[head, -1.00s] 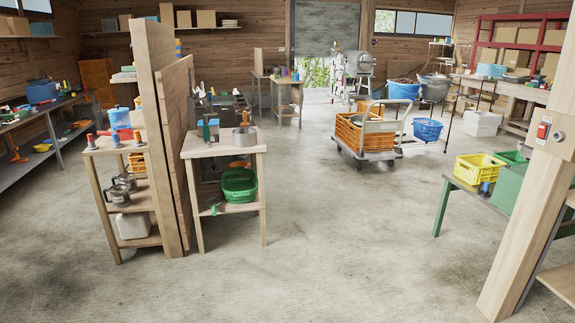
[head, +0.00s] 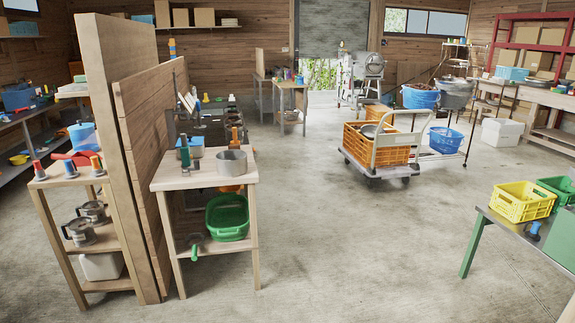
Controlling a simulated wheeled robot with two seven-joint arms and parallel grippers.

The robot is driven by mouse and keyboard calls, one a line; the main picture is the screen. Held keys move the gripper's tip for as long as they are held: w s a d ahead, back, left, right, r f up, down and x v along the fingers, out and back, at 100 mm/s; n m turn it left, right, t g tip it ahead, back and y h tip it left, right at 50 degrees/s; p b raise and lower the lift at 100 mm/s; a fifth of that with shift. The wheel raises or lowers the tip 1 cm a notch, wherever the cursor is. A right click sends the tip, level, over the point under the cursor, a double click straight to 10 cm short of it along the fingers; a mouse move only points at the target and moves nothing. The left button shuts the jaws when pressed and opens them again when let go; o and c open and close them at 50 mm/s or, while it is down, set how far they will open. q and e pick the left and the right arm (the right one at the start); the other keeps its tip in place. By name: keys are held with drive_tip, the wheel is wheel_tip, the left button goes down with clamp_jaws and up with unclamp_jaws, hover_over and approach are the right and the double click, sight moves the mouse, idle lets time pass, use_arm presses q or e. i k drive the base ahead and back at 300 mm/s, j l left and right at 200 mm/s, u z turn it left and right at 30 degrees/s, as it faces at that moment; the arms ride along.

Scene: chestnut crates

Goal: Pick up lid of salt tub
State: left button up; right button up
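I cannot pick out the salt tub or its lid for certain. Neither of my grippers shows in the head view.
A wooden partition (head: 145,130) splits the narrow stand (head: 45,184) from a small wooden table (head: 205,177) with a metal pot (head: 232,162). A trolley with orange crates (head: 378,145) stands further back. A green-legged bench (head: 487,214) is at right. Open concrete floor lies between.

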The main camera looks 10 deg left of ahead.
sight(195, 141)
drive_tip(key=i, duration=3.75)
drive_tip(key=u, duration=0.35)
